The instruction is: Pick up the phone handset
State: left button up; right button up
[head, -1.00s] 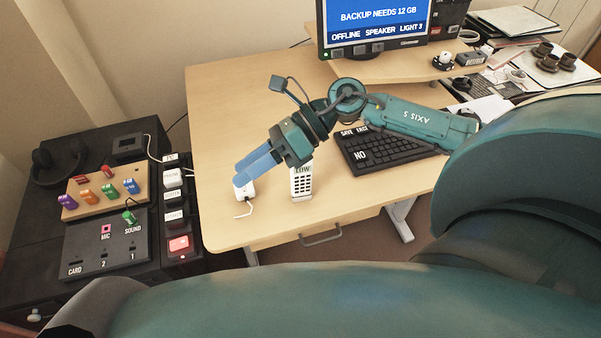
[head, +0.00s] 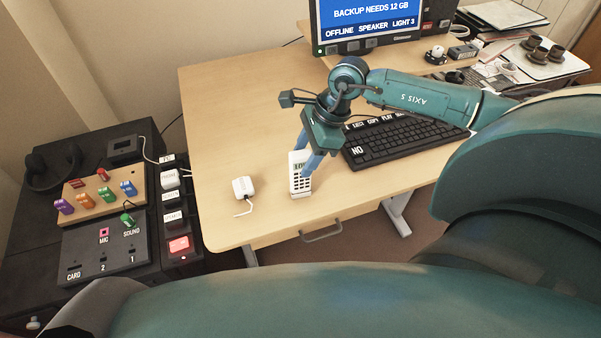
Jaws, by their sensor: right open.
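The white phone handset (head: 299,181), with a small display and dark keys, stands or lies near the front of the wooden desk; I cannot tell which. My right gripper (head: 306,164) points down at it with its blue fingers apart. One finger meets the handset's top edge in the picture, and the other overlaps its right side. I cannot tell whether they touch it. My left gripper is not in view.
A small white block with a cord (head: 243,187) sits left of the handset. A black keyboard (head: 400,140) lies close on the right, with a monitor (head: 370,20) behind. The desk's left rear is clear.

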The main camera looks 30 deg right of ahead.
jog(key=shift+d+p+x, duration=0.15)
jog(key=shift+x, duration=1)
jog(key=shift+d+p+x, duration=0.15)
jog(key=shift+x, duration=1.05)
jog(key=shift+w+d+f, duration=0.1)
jog(key=shift+w, duration=0.05)
jog(key=c, duration=1)
